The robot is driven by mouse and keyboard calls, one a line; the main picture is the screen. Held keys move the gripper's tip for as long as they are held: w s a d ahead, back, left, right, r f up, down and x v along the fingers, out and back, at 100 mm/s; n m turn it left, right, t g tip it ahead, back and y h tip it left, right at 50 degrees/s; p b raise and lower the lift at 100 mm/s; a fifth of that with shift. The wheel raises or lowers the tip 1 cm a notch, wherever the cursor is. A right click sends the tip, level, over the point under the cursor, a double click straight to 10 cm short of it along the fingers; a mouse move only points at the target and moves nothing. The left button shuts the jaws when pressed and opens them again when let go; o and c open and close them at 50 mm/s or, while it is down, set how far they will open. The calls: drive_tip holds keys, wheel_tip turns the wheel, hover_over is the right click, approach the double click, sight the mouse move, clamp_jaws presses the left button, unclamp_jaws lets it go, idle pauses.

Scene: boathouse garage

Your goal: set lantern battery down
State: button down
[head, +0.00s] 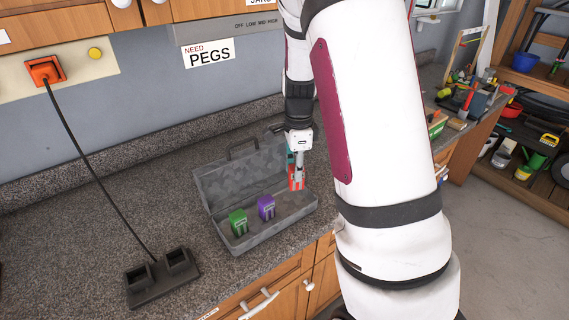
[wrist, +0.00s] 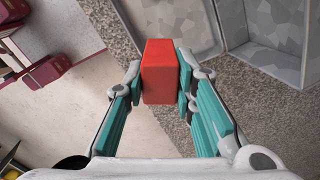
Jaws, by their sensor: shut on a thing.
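My gripper (head: 297,172) is shut on a red block, which I take to be the lantern battery (head: 296,184). In the wrist view the red battery (wrist: 160,72) sits between the two teal-padded fingers (wrist: 160,85). In the head view it shows at the right end of an open grey case (head: 270,236). In the wrist view the grey case (wrist: 275,62) lies to the right of the battery, with countertop behind the battery. The exact height of the battery is hard to tell. A green battery (head: 238,223) and a purple battery (head: 266,207) stand in the case.
A black two-slot dock (head: 162,278) sits at the front left of the speckled countertop (head: 110,215), its cord running to an orange plug (head: 45,70). My arm hides much of the right side. Tools crowd the far-right bench.

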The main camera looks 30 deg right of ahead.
drive_tip(key=w+f, duration=0.1)
drive_tip(key=w+f+b, duration=0.1)
drive_tip(key=shift+w+d, duration=0.3)
drive_tip(key=shift+w, duration=0.05)
drive_tip(key=shift+f, duration=0.15)
drive_tip(key=shift+f+b, duration=1.15)
drive_tip(key=shift+f, duration=1.3)
drive_tip(key=shift+f, duration=0.15)
drive_tip(key=shift+f+b, duration=0.35)
drive_tip(key=shift+f, duration=0.25)
drive_tip(key=shift+f, duration=0.35)
drive_tip(key=c, duration=1.2)
unclamp_jaws()
drive_tip(key=shift+c, duration=0.2)
